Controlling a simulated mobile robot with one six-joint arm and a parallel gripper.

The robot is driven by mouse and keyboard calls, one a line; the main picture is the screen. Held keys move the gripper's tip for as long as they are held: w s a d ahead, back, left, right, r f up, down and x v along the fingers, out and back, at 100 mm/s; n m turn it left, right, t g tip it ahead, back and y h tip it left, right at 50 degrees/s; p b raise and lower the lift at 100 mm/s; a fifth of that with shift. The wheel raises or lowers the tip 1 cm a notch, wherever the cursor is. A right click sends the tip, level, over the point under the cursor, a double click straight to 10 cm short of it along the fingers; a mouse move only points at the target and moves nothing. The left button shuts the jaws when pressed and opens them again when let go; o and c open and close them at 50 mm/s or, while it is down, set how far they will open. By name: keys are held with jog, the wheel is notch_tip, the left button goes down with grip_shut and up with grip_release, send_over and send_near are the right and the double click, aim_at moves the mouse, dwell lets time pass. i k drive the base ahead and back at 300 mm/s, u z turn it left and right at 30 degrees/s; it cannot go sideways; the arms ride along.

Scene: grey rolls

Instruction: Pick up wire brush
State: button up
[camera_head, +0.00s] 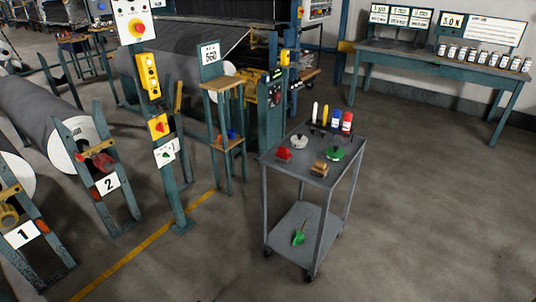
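A grey cart (276,171) stands right of the middle of the view. On its top, near the front edge, lies a small tan-brown block-like item (319,169) that looks like a brush; I cannot tell whether its bristles are wire. A red block-like item (284,154) lies at the left of the top. A round pale grey item (299,142) and a round green item (335,154) with small knobs lie behind the tan one. A green handled item (299,237), perhaps a brush or scoop, lies on the lower shelf. My gripper is not in view.
Several upright markers or bottles (325,115) line the cart's back edge. A blue-green post with control boxes (149,78) and a small stand (223,140) are to the left. Large grey rolls (40,115) lie on numbered supports at far left. A workbench (440,65) stands back right. The floor (430,220) at right is clear.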

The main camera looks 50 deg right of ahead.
aim_at(283, 155)
jog(key=i, duration=1.05)
jog(key=z, duration=0.3)
